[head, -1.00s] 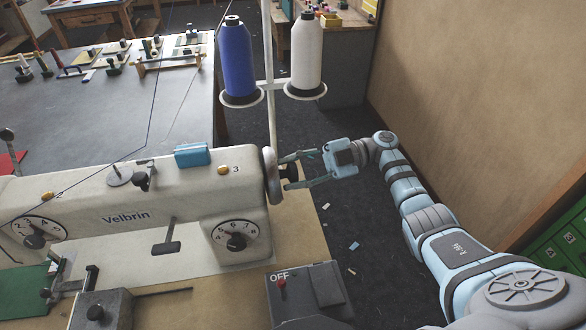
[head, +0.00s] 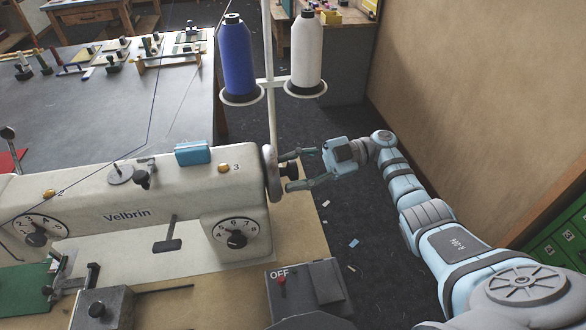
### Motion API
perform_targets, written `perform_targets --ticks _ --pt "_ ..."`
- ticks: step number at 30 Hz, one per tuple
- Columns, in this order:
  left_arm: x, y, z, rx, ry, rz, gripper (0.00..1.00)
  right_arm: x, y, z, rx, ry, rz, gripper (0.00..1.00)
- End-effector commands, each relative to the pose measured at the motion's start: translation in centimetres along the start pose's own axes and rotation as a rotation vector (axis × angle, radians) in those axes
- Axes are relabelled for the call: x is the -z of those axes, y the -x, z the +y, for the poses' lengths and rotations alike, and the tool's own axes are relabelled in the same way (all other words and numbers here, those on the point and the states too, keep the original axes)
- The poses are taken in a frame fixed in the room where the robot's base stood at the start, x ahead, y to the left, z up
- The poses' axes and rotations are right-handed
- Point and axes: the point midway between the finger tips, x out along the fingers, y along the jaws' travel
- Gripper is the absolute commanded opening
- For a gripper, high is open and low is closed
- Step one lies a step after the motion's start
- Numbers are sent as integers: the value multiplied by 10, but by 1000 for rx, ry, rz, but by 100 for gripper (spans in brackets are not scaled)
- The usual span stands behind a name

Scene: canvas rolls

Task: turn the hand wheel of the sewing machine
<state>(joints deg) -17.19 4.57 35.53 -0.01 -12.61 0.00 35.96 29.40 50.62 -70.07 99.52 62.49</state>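The cream sewing machine (head: 110,190) marked "Velbrin" stands on a tan table. Its hand wheel (head: 270,175) is a pale disc on the machine's right end, seen nearly edge-on, with a dark knob (head: 287,170) on its outer side. My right gripper (head: 292,171) reaches in from the right. Its fingers are spread, one above and one below the dark knob, with a visible gap. I cannot tell whether a fingertip touches the wheel. My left gripper is not in view.
A blue spool (head: 238,60) and a white spool (head: 307,50) stand on a thread stand behind the wheel. A grey switch box (head: 308,290) marked OFF sits in front. A tan wall (head: 470,100) rises at the right, beyond my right arm.

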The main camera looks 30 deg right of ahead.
Motion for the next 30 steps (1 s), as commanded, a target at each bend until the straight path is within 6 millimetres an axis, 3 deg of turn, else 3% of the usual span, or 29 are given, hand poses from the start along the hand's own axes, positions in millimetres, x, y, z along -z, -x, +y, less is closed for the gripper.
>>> perform_targets --ticks 11,21,30 --pt "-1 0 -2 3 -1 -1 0 1 3 1 -2 3 1 57" --pt "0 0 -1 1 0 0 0 0 64 3 -6 1 -3 57" --pt "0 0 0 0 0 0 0 0 75 1 -2 2 2 57"
